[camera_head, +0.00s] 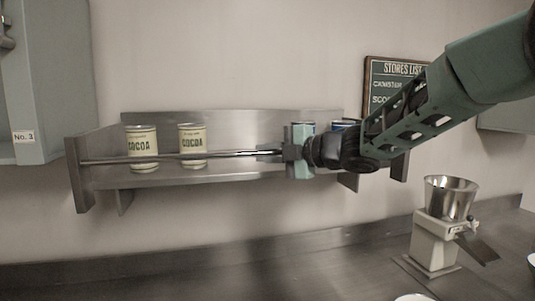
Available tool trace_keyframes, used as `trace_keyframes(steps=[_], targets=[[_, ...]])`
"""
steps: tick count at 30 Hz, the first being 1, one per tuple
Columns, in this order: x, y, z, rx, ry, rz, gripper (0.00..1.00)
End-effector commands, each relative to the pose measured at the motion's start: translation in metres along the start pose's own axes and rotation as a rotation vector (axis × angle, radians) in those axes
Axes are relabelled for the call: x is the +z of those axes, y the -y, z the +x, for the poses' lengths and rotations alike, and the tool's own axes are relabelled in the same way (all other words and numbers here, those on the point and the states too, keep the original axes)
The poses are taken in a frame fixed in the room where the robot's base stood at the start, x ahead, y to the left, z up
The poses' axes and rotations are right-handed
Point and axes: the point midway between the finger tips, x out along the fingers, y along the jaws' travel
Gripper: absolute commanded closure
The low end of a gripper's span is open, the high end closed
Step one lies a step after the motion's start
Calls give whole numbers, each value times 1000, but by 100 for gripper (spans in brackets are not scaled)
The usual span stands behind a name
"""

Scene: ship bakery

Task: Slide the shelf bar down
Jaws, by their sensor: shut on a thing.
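The shelf bar (165,157) is a thin metal rod along the front of a steel wall shelf (230,181). It passes in front of two cream cocoa tins, the left tin (141,139) and the right tin (193,136). The bar stands above the shelf floor, its left end at the left end plate (79,176). My gripper (268,153) reaches in from the right and is shut on the bar right of the tins. My gripper and arm hide the bar's right part.
More containers with blue show partly behind my gripper. A stores list board (390,80) hangs behind my arm. A grey cabinet (50,80) is at the left. A machine with a metal hopper (452,198) stands on the steel counter (230,278); the counter's left side is clear.

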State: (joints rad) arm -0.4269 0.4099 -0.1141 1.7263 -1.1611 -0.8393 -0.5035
Motion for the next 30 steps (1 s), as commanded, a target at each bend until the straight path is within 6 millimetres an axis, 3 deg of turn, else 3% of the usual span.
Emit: trace_keyframes(steps=[1,12,25,26,27,28,30], targets=[[2,13,2,-2,0,1,100],[10,69,9,-2,0,1,100],[10,73,10,-1,-1,1,100],[10,73,10,-1,-1,1,80],[10,73,10,-1,-1,0,69],[10,73,10,-1,-1,0,64],[10,73,10,-1,-1,0,64]])
